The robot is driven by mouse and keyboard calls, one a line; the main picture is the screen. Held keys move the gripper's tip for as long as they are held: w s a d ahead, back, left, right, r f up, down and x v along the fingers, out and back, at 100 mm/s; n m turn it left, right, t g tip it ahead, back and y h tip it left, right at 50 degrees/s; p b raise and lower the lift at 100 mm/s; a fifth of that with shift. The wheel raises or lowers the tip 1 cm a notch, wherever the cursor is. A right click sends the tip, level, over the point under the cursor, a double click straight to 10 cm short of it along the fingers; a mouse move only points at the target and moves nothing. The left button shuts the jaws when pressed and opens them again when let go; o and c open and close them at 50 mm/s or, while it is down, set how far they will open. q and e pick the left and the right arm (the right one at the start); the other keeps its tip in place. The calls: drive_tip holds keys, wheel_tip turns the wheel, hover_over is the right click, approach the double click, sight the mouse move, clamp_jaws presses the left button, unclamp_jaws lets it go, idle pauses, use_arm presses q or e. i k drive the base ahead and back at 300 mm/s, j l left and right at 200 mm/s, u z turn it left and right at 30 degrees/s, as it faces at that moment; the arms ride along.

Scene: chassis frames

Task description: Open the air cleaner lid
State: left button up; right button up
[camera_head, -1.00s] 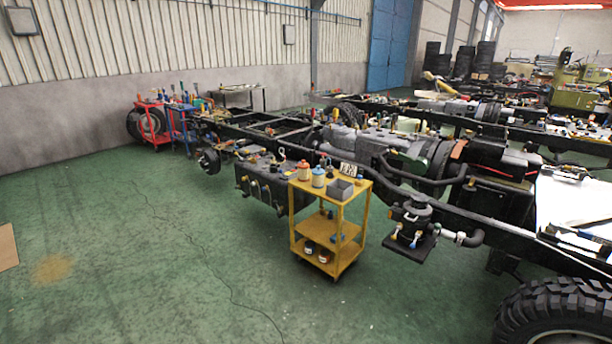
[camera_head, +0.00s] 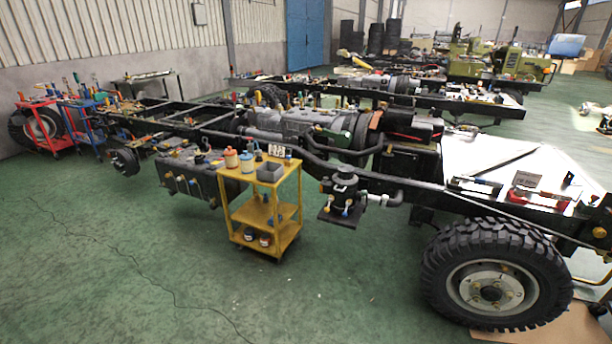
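The likely air cleaner (camera_head: 343,194) is a dark round canister with pipe stubs, on a dark plate at the near side of the chassis frame (camera_head: 408,184), just right of the yellow cart. Its top looks covered, but it is too small to tell the lid's state. A dark pipe runs from its right side. Neither of my grippers shows in the head view.
A yellow cart (camera_head: 262,217) with bottles and a grey bin stands left of the canister. A large wheel (camera_head: 497,280) is at the right. Red and blue carts (camera_head: 84,128) stand far left. Green floor (camera_head: 110,240) in front is clear except for a thin dark line.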

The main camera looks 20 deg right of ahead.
sight(346, 178)
drive_tip(key=i+j+z, duration=0.1)
drive_tip(key=i, duration=0.35)
drive_tip(key=i+j+z, duration=0.1)
drive_tip(key=i, duration=0.35)
drive_tip(key=i+j+z, duration=0.1)
drive_tip(key=i, duration=0.4)
drive_tip(key=i+j+z, duration=0.1)
drive_tip(key=i+j, duration=0.15)
drive_tip(key=i, duration=0.15)
